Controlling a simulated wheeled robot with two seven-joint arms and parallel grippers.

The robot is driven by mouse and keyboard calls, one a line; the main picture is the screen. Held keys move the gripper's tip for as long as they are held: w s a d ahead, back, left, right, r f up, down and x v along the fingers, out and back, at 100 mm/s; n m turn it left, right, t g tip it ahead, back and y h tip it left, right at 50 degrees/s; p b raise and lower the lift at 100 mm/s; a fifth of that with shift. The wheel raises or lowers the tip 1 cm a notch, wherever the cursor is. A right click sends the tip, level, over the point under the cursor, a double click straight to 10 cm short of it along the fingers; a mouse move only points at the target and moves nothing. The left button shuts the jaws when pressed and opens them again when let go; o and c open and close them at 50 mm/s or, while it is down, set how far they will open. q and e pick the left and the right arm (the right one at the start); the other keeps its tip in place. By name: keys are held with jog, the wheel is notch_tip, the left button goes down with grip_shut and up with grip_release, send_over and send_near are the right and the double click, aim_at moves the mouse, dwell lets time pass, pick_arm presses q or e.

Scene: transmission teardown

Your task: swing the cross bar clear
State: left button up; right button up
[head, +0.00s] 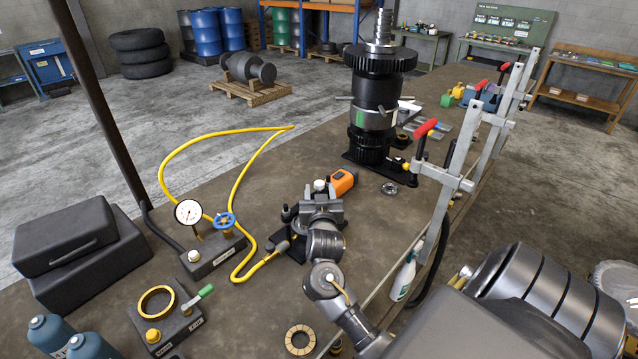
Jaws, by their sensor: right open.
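I cannot single out the cross bar with certainty. Thin grey rods (344,98) stick out sideways from the middle of the upright transmission stack (374,115), which stands on a black base plate. My right gripper (318,198) is open and low over the table, beyond my grey wrist. It is by a dark fixture (291,243) where the yellow hose ends, left of and nearer than the stack. The gripper hides part of this fixture, and I cannot tell if they touch. My left gripper is not in view.
An orange tool (343,181) lies just beyond the right gripper. Clamps (446,178) with red handles line the table's right edge. The yellow hose (172,152) loops left to a gauge block (213,252). A bronze ring (300,339) lies in front.

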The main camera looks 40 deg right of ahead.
jog(key=shift+x, duration=1.25)
jog(key=shift+c, duration=0.5)
grip_shut()
